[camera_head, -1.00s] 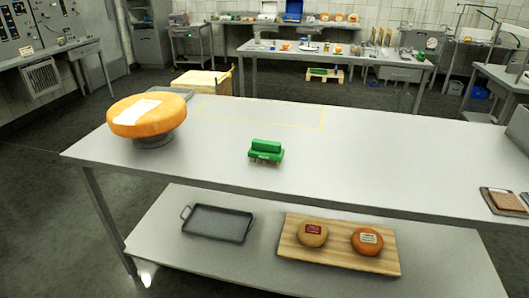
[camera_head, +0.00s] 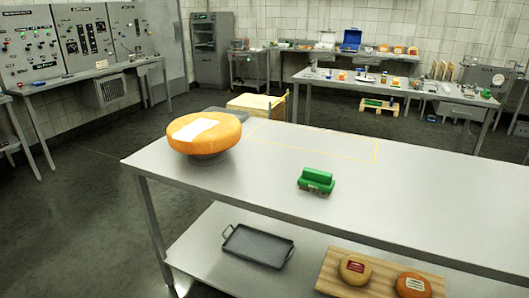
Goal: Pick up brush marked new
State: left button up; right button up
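A green brush (camera_head: 316,181) lies on the near steel table (camera_head: 255,190), right of the cheese wheel, with its bristles down. Any marking on it is too small to read. Another small green item (camera_head: 380,104) sits on a low wooden pallet under the back table; I cannot tell whether it is a brush. Neither of my grippers is in view.
A large orange cheese wheel (camera_head: 204,132) sits on a round stand at the table's left end. A yellow outline marks the tabletop behind. The lower shelf holds a dark tray (camera_head: 258,246) and a wooden board (camera_head: 333,283) with two small cheeses. Floor at left is clear.

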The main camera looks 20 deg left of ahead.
aim_at(320, 181)
jog(key=j+z, duration=0.2)
jog(key=z, duration=0.6)
jog(key=j+z, duration=0.25)
jog(key=j, duration=0.15)
jog(key=k+j+z, duration=0.25)
jog(key=j, duration=0.15)
jog(key=j+z, duration=0.25)
jog(key=j, duration=0.15)
jog(key=k+j, duration=0.15)
jog(key=j, duration=0.2)
jog(key=k+j, duration=0.15)
jog(key=j, duration=0.25)
jog(key=k+j+z, duration=0.1)
jog(key=j, duration=0.25)
